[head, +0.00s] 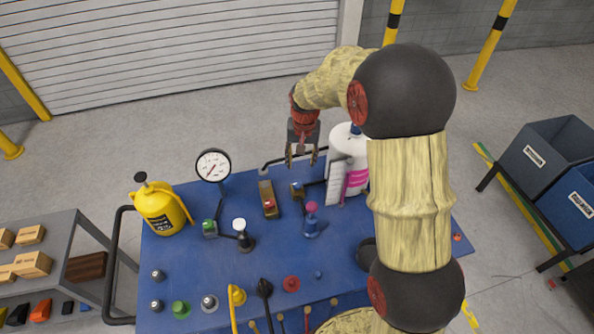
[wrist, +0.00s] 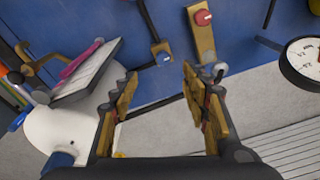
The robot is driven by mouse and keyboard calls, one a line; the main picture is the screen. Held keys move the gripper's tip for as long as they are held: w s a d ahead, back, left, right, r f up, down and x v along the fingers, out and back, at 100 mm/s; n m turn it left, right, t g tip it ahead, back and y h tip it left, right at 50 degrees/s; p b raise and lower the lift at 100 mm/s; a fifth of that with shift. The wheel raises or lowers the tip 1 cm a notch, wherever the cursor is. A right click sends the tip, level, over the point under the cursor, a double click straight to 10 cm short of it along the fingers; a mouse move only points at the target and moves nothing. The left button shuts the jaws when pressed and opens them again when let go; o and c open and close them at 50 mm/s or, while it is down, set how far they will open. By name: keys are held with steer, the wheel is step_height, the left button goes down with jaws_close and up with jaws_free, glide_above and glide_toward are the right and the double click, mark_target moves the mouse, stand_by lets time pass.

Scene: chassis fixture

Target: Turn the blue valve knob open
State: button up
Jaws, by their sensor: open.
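A small blue knob (wrist: 164,59) sits on a short brown mount on the blue panel in the wrist view. The same small mount (head: 297,189) shows in the head view, below my gripper; its knob is too small to read clearly there. My gripper (head: 302,160) is open and empty, pointing down above the panel's far edge. In the wrist view the two fingers of my gripper (wrist: 160,80) are spread apart, with the blue knob beyond the gap and not touched. A longer brown mount with a red knob (wrist: 203,17) is beside it, also visible in the head view (head: 269,204).
The blue panel (head: 180,262) carries a gauge (head: 213,165), a yellow jug (head: 160,208), a blue fitting with red top (head: 311,222) and several knobs and levers. A white container (head: 341,150) stands right of my gripper.

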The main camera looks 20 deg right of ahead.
steer(key=m+g+p, duration=0.1)
steer(key=p, duration=0.6)
glide_above(297, 184)
step_height(297, 184, down, 10)
steer(key=shift+f, duration=0.1)
steer(key=shift+f+p, duration=0.65)
steer(key=shift+f, duration=3.5)
steer(key=shift+c, duration=1.1)
steer(key=c, duration=0.9)
steer(key=shift+c, duration=0.2)
